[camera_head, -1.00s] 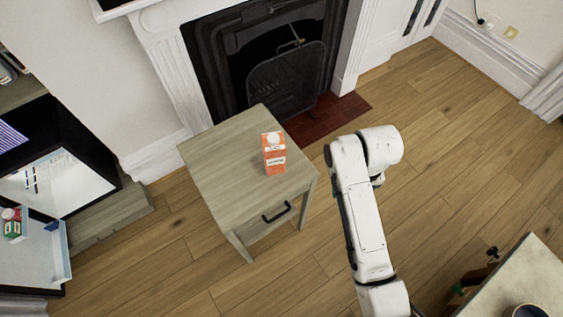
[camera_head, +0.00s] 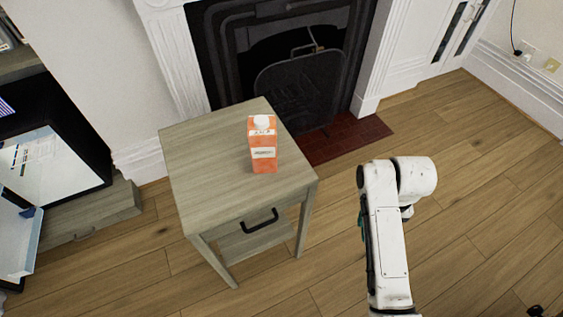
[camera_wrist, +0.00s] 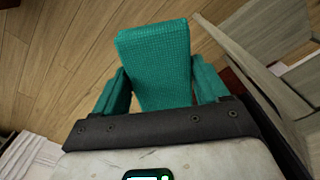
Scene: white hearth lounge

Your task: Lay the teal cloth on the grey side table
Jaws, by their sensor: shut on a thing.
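The teal cloth (camera_wrist: 153,50) is in the wrist view, as a flat, folded-looking strip between the fingers of my gripper (camera_wrist: 160,88), which is shut on it. Similar teal parts flank it; I cannot tell whether they are cloth or fingers. In the head view my white arm hides the gripper and nearly all of the cloth; only a small teal sliver (camera_head: 362,222) shows at its left edge. The grey side table (camera_head: 205,165) stands left of my arm, apart from it, with a black-handled drawer at its front.
An orange carton (camera_head: 263,150) stands upright on the tabletop, right of its middle; the left and front of the top are bare. A fireplace (camera_head: 300,85) is behind the table. A low cabinet (camera_head: 95,215) is at left. Wooden floor is free between table and arm.

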